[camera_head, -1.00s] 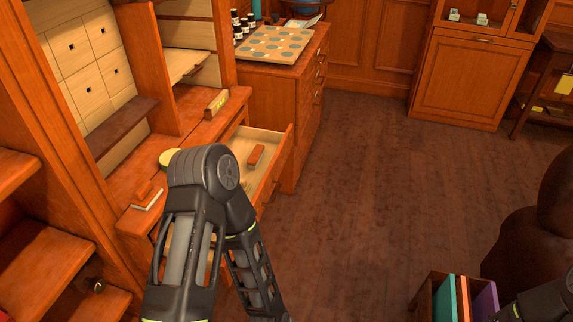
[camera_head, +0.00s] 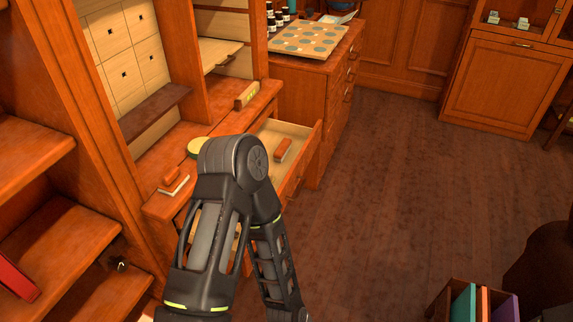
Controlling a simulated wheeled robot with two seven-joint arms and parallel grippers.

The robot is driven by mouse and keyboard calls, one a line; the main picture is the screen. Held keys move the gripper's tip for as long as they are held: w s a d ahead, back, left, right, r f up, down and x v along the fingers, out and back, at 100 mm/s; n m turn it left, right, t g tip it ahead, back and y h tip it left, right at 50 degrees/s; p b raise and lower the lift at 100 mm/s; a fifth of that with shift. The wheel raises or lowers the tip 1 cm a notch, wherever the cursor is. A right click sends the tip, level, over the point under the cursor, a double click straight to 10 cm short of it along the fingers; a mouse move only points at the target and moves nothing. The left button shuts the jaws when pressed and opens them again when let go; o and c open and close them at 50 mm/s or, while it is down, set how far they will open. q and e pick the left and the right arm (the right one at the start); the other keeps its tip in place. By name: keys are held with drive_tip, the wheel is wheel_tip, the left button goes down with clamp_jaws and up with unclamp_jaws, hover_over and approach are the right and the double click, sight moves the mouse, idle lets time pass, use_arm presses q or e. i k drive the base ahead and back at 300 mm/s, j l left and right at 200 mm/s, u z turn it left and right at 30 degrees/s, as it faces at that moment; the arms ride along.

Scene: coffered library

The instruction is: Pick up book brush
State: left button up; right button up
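A small brush-like thing (camera_head: 173,184) with an orange-brown wooden back and a pale strip along its lower edge lies on the desk top at the left; it looks like the book brush. My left arm rises from the bottom, bends in front of the desk and runs back down out of the picture. Its gripper is below the frame. No part of my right gripper shows.
An open drawer (camera_head: 295,131) holding an orange-brown block (camera_head: 283,149) juts out from the desk (camera_head: 158,208). A yellowish round thing (camera_head: 198,147) lies on the desk. A crate of books (camera_head: 462,288) stands at lower right. The middle floor (camera_head: 400,190) is clear.

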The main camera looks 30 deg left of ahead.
sight(281, 153)
drive_tip(key=u, duration=2.65)
drive_tip(key=z, duration=1.65)
drive_tip(key=i+l+u, duration=0.1)
drive_tip(key=u, duration=1.05)
drive_tip(key=i+l+u, duration=0.15)
drive_tip(key=l+u, duration=0.2)
drive_tip(key=l, duration=0.25)
drive_tip(key=i+l+u, duration=0.1)
drive_tip(key=l+u, duration=0.25)
drive_tip(key=l, duration=0.3)
drive_tip(key=l+u, duration=0.4)
drive_tip(key=l, duration=0.2)
